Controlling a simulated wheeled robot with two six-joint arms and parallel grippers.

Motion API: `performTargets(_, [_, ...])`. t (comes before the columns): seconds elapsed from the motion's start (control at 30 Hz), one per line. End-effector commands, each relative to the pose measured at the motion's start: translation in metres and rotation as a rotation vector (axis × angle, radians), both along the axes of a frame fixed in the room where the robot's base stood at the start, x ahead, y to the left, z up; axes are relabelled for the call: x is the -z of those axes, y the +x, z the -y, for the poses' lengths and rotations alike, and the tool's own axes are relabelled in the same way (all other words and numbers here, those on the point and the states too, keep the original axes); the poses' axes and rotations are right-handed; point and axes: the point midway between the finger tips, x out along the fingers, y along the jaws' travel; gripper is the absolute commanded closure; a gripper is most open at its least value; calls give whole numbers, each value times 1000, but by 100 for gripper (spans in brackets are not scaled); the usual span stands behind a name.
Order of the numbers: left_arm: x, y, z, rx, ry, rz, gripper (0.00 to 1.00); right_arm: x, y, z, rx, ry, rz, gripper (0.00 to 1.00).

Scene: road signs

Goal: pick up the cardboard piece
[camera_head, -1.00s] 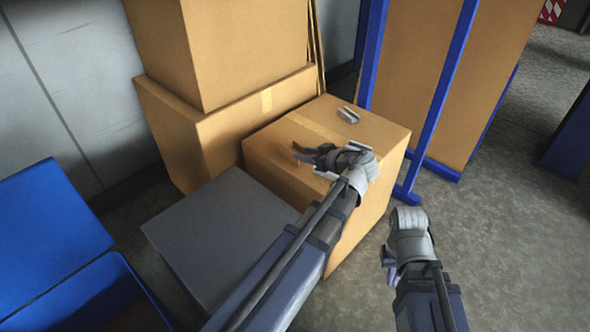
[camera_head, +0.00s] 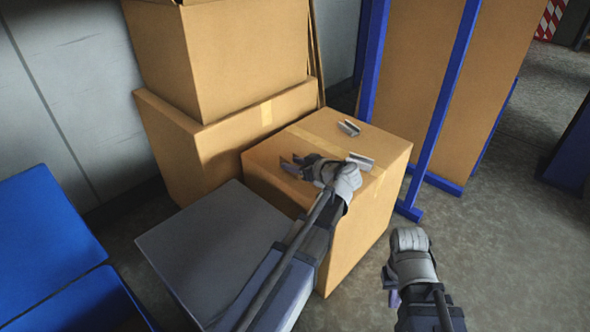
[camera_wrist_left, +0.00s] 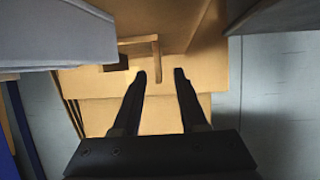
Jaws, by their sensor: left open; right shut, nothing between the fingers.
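Thin cardboard sheets (camera_head: 317,50) stand on edge behind the stacked boxes, by the wall; I cannot tell whether one of them is the cardboard piece. My left gripper (camera_head: 288,164) is open above the near box's top, its fingers pointing left toward the stack. In the left wrist view its two dark fingers (camera_wrist_left: 158,76) are apart with nothing between them, in front of tan cardboard surfaces (camera_wrist_left: 165,118). A thin tan angled strip (camera_wrist_left: 155,50) shows beyond the fingertips. My right gripper (camera_head: 392,286) is shut and empty over the floor, right of the near box.
A grey box (camera_head: 215,235) and blue bins (camera_head: 40,230) are left. A blue rack (camera_head: 440,90) holds cardboard panels.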

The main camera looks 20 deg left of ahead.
Motion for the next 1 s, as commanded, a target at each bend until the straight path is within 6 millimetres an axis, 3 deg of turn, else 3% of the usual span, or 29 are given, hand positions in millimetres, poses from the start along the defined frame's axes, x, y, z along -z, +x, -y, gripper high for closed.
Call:
performTargets(0.13, [11,9,-18,-1,-1,-1,57,11,0,0,1,0,0,100])
performTargets(0.37, [10,10,-20,1,0,0,57,10,0,0,1,0,0,100])
performTargets(0.77, [10,10,-20,0,0,-1,100,10,0,0,1,0,0,100])
performTargets(1.0, [10,10,-20,0,0,-1,100,10,0,0,1,0,0,100])
